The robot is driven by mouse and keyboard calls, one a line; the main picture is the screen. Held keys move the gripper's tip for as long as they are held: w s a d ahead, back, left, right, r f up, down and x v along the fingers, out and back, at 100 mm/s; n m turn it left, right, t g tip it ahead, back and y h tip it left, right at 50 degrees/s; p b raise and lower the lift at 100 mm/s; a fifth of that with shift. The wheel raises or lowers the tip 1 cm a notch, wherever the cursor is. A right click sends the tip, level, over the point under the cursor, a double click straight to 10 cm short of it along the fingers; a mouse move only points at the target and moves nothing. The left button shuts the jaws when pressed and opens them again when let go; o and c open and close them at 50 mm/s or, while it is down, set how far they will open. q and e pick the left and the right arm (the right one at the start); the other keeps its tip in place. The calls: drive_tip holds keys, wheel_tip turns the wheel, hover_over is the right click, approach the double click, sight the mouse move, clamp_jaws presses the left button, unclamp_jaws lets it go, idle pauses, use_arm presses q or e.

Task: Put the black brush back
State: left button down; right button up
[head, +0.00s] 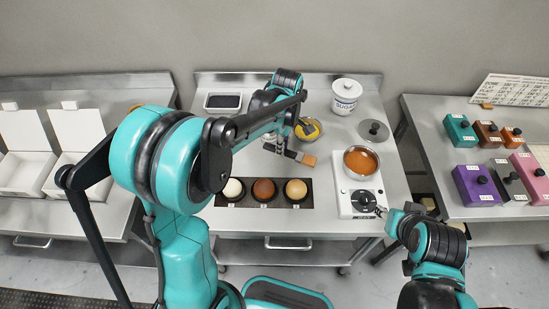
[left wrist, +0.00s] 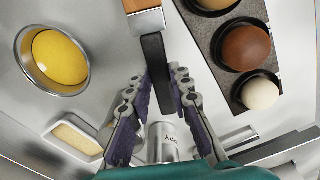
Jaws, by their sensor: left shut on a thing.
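The black brush has a black handle (left wrist: 158,75) and a metal ferrule with an orange-brown end (left wrist: 146,20). In the head view, the brush (head: 306,159) is above the middle table, its brown end pointing right. My left gripper (head: 280,147) is shut on the handle; its two fingers (left wrist: 160,88) stand on either side of it in the left wrist view. Whether the brush touches the table is hard to tell. My right gripper (head: 383,211) is at the front right by the hot plate (head: 347,208); its jaws are too small to read.
A yellow-filled bowl (head: 317,130) is just behind the brush. A dark tray (head: 222,199) with three balls lies in front. An orange-brown pan (head: 359,174) stands on the hot plate. A sugar jar (head: 346,97) and a lid (head: 374,130) are at the back right.

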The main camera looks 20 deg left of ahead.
sight(274, 148)
use_arm(q)
drive_tip(key=a+f, duration=0.1)
drive_tip(key=a, duration=0.1)
drive_tip(key=shift+s+a+f, duration=0.1)
drive_tip(key=shift+a+f, duration=0.3)
drive_tip(key=shift+f+b, duration=1)
drive_tip(key=shift+f, duration=0.9)
drive_tip(key=shift+f, duration=0.15)
drive_tip(key=c, duration=1.4)
unclamp_jaws()
drive_tip(key=shift+o, duration=0.2)
